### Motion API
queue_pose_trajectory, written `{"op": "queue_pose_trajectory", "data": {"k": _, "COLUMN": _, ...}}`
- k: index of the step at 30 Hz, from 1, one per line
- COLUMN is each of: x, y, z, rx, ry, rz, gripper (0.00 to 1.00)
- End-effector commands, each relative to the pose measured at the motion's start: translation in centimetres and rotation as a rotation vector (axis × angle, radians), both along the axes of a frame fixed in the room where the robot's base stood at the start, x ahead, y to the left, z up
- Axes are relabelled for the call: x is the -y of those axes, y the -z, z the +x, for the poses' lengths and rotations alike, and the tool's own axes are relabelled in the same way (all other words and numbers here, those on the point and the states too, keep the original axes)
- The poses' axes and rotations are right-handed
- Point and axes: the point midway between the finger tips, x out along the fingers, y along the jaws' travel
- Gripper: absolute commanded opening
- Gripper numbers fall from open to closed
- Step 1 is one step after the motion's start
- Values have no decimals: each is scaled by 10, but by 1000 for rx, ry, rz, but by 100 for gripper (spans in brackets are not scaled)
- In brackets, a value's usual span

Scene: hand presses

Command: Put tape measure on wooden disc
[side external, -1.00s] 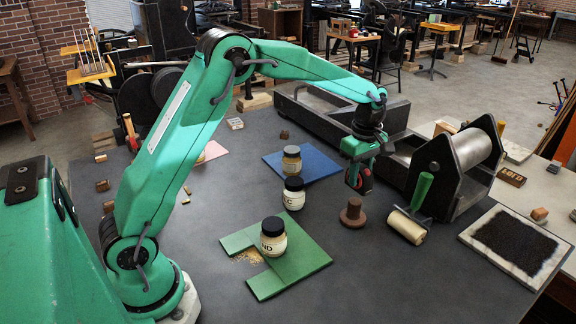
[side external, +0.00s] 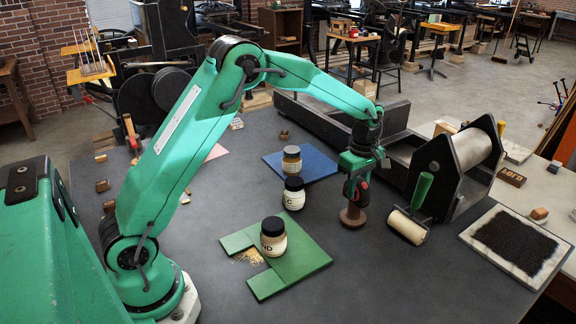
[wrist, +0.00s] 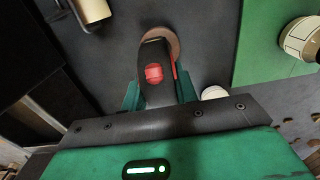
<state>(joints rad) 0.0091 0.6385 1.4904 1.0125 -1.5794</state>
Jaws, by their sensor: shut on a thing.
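My gripper (side external: 358,188) is shut on a black tape measure with red parts (side external: 363,190), held upright. In the wrist view the tape measure (wrist: 154,90) sits between the green fingers (wrist: 158,96), with a red button facing the camera. The brown wooden disc (side external: 352,219) stands on the dark table, directly below the gripper in the side view. In the wrist view the disc's edge (wrist: 174,44) shows past the far end of the tape measure, which hides much of it. I cannot tell whether the tape measure touches the disc.
A roller with a green handle (side external: 408,224) and the press (side external: 455,165) stand close on the right. Jars (side external: 293,195) stand to the left, one on a green board (side external: 300,262) and one on a blue mat (side external: 318,165). An inked slab (side external: 480,255) lies at right.

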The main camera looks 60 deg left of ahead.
Motion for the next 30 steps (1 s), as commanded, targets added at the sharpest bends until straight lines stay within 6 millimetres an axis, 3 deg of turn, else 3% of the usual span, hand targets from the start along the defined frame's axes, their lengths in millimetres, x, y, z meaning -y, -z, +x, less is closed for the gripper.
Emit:
{"op": "queue_pose_trajectory", "data": {"k": 5, "x": 0, "y": 2, "z": 0, "rx": 1, "ry": 0, "rz": 0, "gripper": 0}}
{"op": "queue_pose_trajectory", "data": {"k": 6, "x": 0, "y": 3, "z": 0, "rx": 0, "ry": 0, "rz": 0, "gripper": 33}}
{"op": "queue_pose_trajectory", "data": {"k": 9, "x": 0, "y": 3, "z": 0, "rx": 0, "ry": 0, "rz": 0, "gripper": 51}}
{"op": "queue_pose_trajectory", "data": {"k": 22, "x": 0, "y": -1, "z": 0, "rx": 1, "ry": 0, "rz": 0, "gripper": 51}}
{"op": "queue_pose_trajectory", "data": {"k": 30, "x": 0, "y": -26, "z": 1, "rx": 4, "ry": 0, "rz": 0, "gripper": 51}}
